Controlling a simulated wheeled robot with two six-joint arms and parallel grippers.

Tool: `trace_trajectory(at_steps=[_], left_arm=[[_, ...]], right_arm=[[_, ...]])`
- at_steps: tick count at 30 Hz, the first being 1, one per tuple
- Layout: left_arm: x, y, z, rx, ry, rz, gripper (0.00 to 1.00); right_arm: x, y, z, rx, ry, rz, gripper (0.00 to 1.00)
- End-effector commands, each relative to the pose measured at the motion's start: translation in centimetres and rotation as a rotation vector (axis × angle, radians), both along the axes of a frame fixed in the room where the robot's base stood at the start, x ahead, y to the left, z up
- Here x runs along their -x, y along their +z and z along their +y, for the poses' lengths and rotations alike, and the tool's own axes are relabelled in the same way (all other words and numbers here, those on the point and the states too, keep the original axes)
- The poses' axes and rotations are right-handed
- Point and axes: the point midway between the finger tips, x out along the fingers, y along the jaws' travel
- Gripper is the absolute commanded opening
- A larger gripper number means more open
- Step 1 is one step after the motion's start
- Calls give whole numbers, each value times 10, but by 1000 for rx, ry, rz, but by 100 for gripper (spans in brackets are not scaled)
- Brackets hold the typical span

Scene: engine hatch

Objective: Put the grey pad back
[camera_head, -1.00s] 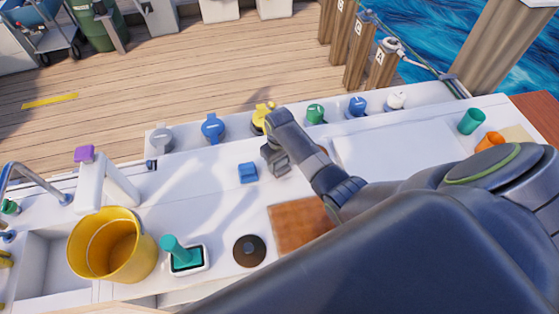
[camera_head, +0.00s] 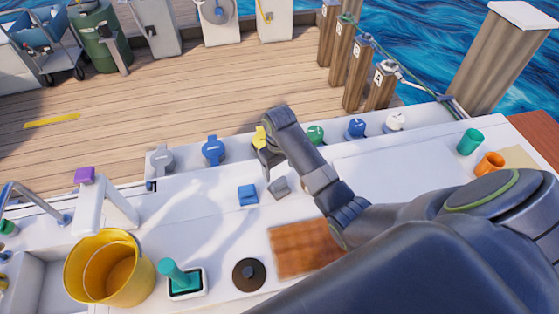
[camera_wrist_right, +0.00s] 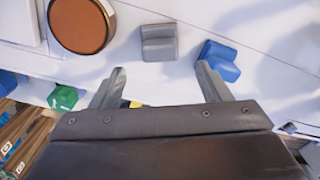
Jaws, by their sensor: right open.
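The grey pad (camera_head: 279,188) is a small grey block with a raised ridge, on the white counter to the right of a similar blue block (camera_head: 248,195). My right gripper (camera_head: 265,165) is open and empty, just beyond the pad towards the counter's far edge. In the right wrist view the pad (camera_wrist_right: 160,42) lies ahead of the open fingertips (camera_wrist_right: 160,72), apart from them. The blue block (camera_wrist_right: 220,62) lies close to one fingertip there. My left gripper is not in view.
Along the far edge stand several coloured knobs, including a blue one (camera_head: 213,151) and a green one (camera_head: 316,134). A brown round disc (camera_wrist_right: 82,25) lies near the pad. A wooden board (camera_head: 302,247), a black disc (camera_head: 249,274) and a yellow bucket (camera_head: 105,268) are nearer.

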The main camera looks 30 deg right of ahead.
Motion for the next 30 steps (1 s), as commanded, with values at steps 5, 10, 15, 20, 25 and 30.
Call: trace_trajectory(at_steps=[5, 10, 15, 20, 25, 30], left_arm=[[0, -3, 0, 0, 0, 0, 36], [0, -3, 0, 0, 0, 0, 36], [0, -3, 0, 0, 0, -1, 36], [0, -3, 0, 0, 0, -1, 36], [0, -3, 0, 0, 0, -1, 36], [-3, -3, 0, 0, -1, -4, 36]], right_arm=[[0, 25, -1, 0, 0, -2, 70], [0, 35, 0, 0, 0, 0, 70], [0, 36, 0, 0, 0, 1, 70], [0, 36, 0, 0, 0, 1, 70], [0, 36, 0, 0, 0, 1, 70], [1, 36, 0, 0, 0, 2, 70]])
